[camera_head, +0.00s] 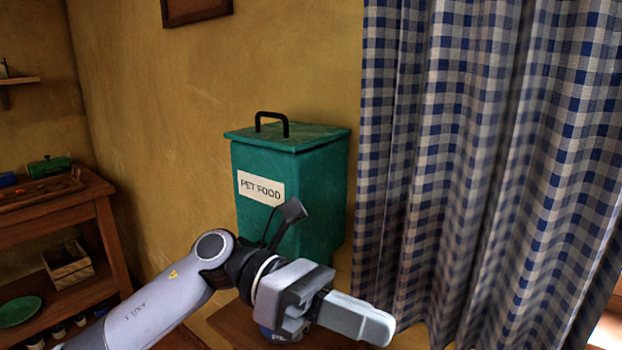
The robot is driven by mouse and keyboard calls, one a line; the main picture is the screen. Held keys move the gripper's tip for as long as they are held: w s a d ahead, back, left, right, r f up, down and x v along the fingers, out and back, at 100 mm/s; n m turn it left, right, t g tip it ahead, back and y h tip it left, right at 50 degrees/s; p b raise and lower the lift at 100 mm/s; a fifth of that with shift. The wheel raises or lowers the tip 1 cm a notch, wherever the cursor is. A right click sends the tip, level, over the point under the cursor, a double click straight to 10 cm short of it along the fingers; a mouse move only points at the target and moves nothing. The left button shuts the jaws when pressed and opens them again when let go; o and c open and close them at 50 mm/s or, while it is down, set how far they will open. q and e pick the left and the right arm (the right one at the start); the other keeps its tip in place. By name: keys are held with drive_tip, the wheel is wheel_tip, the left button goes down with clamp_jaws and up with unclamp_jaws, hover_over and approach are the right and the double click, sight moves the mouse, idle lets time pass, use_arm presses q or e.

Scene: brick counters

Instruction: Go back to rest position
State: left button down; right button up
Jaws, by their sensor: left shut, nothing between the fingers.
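My left gripper (362,322) reaches in from the lower left, in front of the green pet food bin. Its fingers are together, with nothing between them. The bin (318,195) has a "PET FOOD" label and a lid with a black handle, and the lid looks closed. My left arm hides the bin's lower part. My right gripper is not in the view.
A small wooden surface (235,322) shows beneath my left arm. A blue checked curtain (470,150) hangs at the right, near the gripper. A wooden shelf unit (105,232) stands at the left, holding a tray, a crate (68,267) and a green plate (18,311).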

use_arm(q)
drive_tip(key=w+a+f+m+t, duration=0.35)
drive_tip(key=m+t, duration=0.45)
drive_tip(key=m, duration=0.4)
drive_tip(key=w+a+f+m+t+y, duration=0.15)
drive_tip(key=a+f+m+t, duration=0.3)
drive_tip(key=m+t, duration=0.55)
drive_tip(key=w+a+f+m+t, duration=0.4)
drive_tip(key=m+t, duration=0.3)
drive_tip(key=m, duration=0.6)
drive_tip(key=s+a+f+n+g+y, duration=0.2)
drive_tip(key=s+a+f+n+y, duration=0.2)
drive_tip(key=f, duration=0.5)
drive_tip(key=s+a+f+n+g+y, duration=0.2)
drive_tip(key=s+a+f+n+y, duration=0.1)
drive_tip(key=s+a+f+n, duration=0.2)
drive_tip(key=s+a+f+n+g+y+p, duration=0.1)
drive_tip(key=s+a+f+n+y, duration=0.3)
drive_tip(key=f, duration=0.9)
drive_tip(key=s+n+g, duration=0.1)
drive_tip(key=s+n, duration=0.2)
drive_tip(key=s, duration=0.1)
drive_tip(key=shift+s+a+g+y, duration=0.15)
drive_tip(key=shift+a+g+y, duration=0.2)
drive_tip(key=shift+a+g, duration=0.05)
